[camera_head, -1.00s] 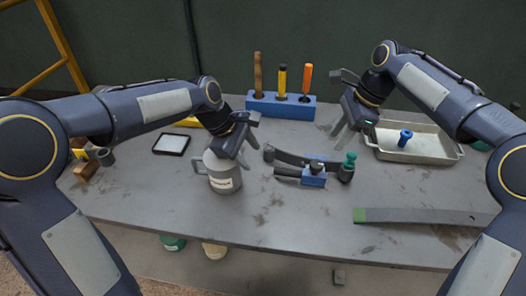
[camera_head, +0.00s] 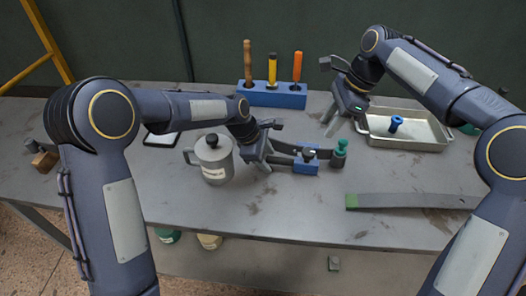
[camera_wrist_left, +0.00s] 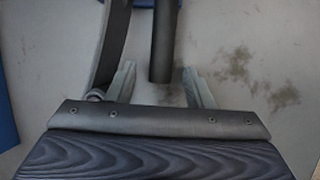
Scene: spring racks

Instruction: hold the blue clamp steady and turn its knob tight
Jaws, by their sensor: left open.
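The blue clamp (camera_head: 306,167) lies on the workbench, with a dark knob (camera_head: 309,154) on its top. In the left wrist view a dark round handle (camera_wrist_left: 162,45) runs down from a blue part at the top edge. My left gripper (camera_head: 268,160) is low over the bench, just left of the clamp. It is open, and the handle's end lies between its fingers (camera_wrist_left: 160,86) in that view, with gaps on both sides. My right gripper (camera_head: 346,122) is open and empty, above the bench behind and right of the clamp. The knob is clear of both grippers.
A green-topped object (camera_head: 340,150) stands right of the clamp, a grey lidded mug (camera_head: 216,175) left. A blue tool rack (camera_head: 272,98), metal tray (camera_head: 437,146) and long grey strip (camera_head: 410,201) surround it.

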